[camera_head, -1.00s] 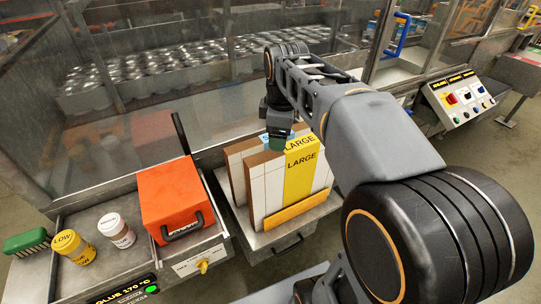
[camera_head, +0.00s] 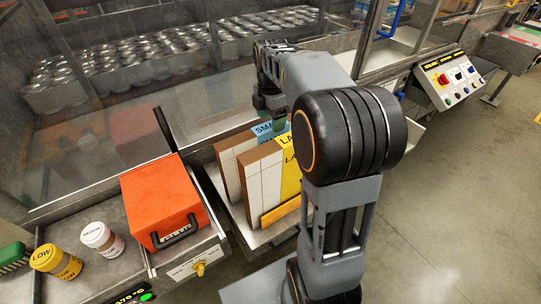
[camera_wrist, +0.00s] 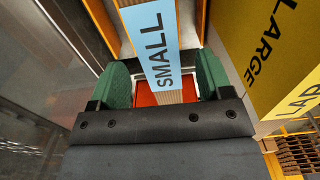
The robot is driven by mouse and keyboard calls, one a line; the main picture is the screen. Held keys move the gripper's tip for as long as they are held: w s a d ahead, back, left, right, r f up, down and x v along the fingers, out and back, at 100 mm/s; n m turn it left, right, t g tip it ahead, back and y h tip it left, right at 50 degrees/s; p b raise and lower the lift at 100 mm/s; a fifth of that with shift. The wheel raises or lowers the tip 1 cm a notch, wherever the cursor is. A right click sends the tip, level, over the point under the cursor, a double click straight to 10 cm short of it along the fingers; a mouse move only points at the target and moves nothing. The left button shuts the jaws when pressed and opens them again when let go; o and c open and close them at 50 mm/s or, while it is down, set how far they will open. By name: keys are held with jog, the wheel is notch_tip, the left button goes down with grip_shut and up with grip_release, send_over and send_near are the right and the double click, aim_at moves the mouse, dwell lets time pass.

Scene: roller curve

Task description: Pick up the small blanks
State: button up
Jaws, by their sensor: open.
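The small blanks (camera_head: 232,160) stand upright as a white-and-brown stack with a blue SMALL band (camera_head: 265,130), at the back of a metal tray. The blue band (camera_wrist: 155,35) also shows large in the wrist view. My gripper (camera_wrist: 164,75) is open, with its green fingers apart on either side of the band's near end. I cannot tell whether either finger touches the stack. In the head view my gripper (camera_head: 279,122) is over the top of the blanks, partly hidden by my arm.
The large blanks (camera_head: 262,180), with a yellow band (camera_wrist: 262,50), stand right beside the small ones. The tray (camera_head: 236,212) holds both. An orange box (camera_head: 165,200), a LOW jar (camera_head: 55,262) and a white-capped jar (camera_head: 100,238) are at left. A clear guard panel (camera_head: 90,150) stands behind.

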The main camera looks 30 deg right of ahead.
aim_at(270, 126)
jog(key=shift+f+p, duration=0.5)
jog(key=shift+f, duration=2.3)
grip_shut()
jog(key=shift+r, duration=0.1)
